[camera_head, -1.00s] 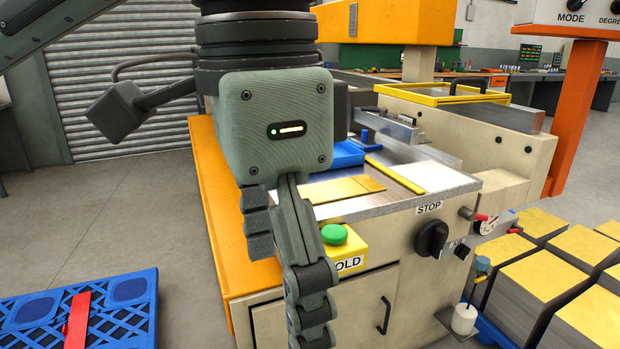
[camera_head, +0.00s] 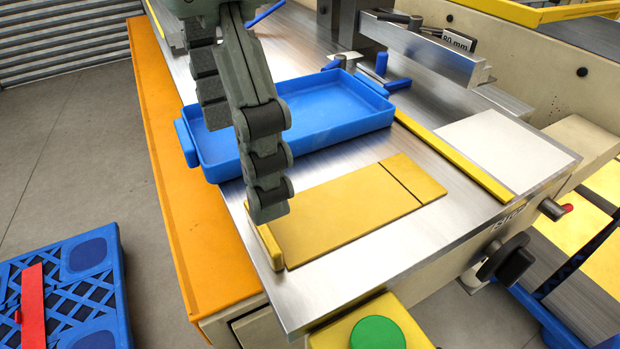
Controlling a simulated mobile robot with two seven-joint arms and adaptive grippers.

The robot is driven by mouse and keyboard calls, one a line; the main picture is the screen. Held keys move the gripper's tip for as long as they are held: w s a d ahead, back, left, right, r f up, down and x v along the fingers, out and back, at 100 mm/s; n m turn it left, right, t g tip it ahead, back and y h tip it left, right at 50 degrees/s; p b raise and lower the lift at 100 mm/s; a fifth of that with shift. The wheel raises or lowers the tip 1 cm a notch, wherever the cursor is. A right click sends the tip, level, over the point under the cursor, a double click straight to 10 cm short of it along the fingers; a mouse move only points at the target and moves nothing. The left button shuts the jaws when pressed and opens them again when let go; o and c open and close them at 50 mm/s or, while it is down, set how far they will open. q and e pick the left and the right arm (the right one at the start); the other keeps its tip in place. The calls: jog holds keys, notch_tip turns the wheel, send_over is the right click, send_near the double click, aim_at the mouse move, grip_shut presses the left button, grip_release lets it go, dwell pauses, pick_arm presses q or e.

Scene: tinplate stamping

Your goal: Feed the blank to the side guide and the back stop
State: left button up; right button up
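A flat golden blank (camera_head: 345,216) lies on the metal press table (camera_head: 350,272). A dark line crosses it near its right end. A small upright yellow piece (camera_head: 268,247) stands at its left end. A long yellow rail (camera_head: 455,157), which may be the side guide, lies apart from it to the right. A bar marked 80 mm (camera_head: 430,48), which may belong to the back stop, is further back. My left gripper (camera_head: 243,165) hangs fingers down over the blank's left end, open, with its fingers apart and nothing between them. My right gripper is not in view.
A blue tray (camera_head: 347,136), apparently empty, stands behind the blank, close to my fingers. A white plate (camera_head: 510,150) lies right of the rail. A green button (camera_head: 377,333) and a black knob (camera_head: 508,262) are at the front. A blue crate (camera_head: 110,290) is on the floor at left.

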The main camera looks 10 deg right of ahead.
aim_at(323, 218)
pick_arm(q)
jog(key=f, duration=0.4)
jog(key=d+f, duration=0.1)
jog(key=f, duration=0.2)
jog(key=shift+s+f, duration=0.1)
jog(key=shift+s, duration=0.2)
jog(key=c, duration=1.1)
jog(key=shift+c, duration=0.2)
